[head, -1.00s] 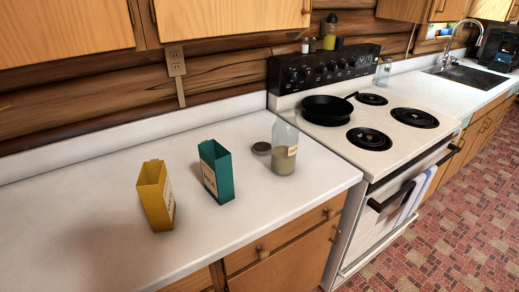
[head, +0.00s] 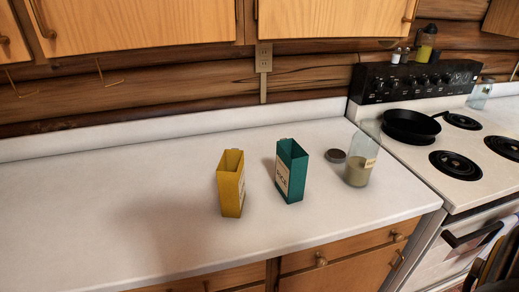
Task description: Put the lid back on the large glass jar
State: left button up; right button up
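The large glass jar (head: 358,172) stands upright near the right end of the white counter, with a pale filling in its lower part and a small label. Its top shows no lid. A dark round lid (head: 335,155) lies flat on the counter just left of the jar and slightly behind it. Neither of my grippers shows clearly in the head view; a dark shape at the lower right edge may be part of my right arm.
A yellow box (head: 230,184) and a teal box (head: 291,171) stand open-topped left of the jar. The stove (head: 467,190) with a black pan (head: 411,126) adjoins the counter on the right. The counter's left part (head: 100,215) is clear. Wooden cabinets (head: 330,22) hang above.

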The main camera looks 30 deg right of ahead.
aim_at(365, 144)
jog(key=u, duration=1.6)
jog(key=k, duration=1.8)
jog(key=z, duration=1.05)
